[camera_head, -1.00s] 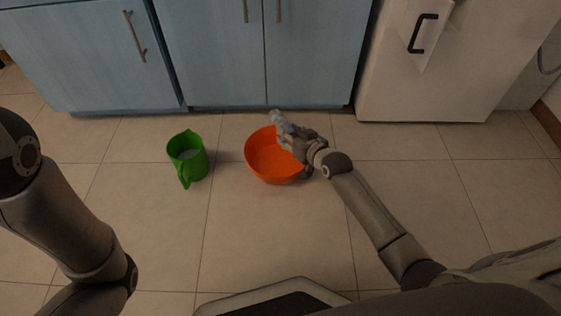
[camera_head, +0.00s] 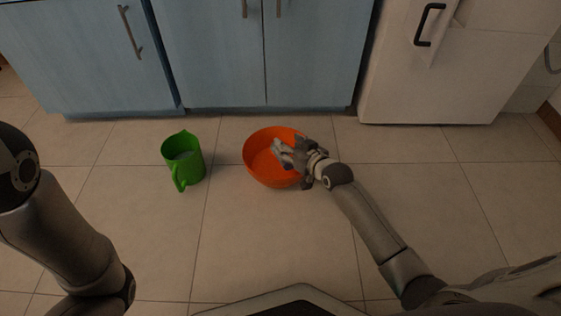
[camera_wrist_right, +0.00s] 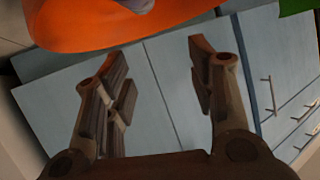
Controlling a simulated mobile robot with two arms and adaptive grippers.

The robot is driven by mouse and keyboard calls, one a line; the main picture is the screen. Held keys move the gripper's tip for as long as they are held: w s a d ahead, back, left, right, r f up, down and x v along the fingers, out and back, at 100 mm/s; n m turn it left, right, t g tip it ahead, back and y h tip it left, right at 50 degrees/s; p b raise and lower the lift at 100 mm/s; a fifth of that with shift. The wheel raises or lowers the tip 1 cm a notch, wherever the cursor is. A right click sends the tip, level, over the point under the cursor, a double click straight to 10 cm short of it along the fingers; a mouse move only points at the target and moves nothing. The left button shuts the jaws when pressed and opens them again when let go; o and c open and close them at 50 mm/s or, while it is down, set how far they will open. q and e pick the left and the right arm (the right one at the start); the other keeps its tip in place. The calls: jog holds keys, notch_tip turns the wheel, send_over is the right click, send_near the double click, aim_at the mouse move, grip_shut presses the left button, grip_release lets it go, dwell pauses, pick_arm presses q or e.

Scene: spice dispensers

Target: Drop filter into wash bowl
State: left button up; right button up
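The orange wash bowl (camera_head: 256,170) stands on the tiled floor in the head view. Its side also fills the top of the right wrist view (camera_wrist_right: 85,28). My right gripper (camera_head: 281,153) is over the bowl. In the right wrist view its fingers (camera_wrist_right: 157,58) are spread apart with nothing between them. A small pale grey piece, likely the filter (camera_wrist_right: 138,4), shows against the orange bowl at the top edge of that view, mostly cut off. In the head view I cannot tell the filter from the gripper. My left gripper is out of view.
A green jug (camera_head: 190,165) with pale contents stands left of the bowl. Blue cabinets (camera_head: 210,60) and a white appliance (camera_head: 440,90) line the back. The floor (camera_head: 250,240) in front of the bowl is clear.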

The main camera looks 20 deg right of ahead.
jog(key=shift+o, duration=0.3)
jog(key=shift+s, duration=0.15)
jog(key=v, duration=1.1)
jog(key=shift+s+r, duration=0.2)
jog(key=shift+s, duration=0.1)
jog(key=shift+d, duration=0.15)
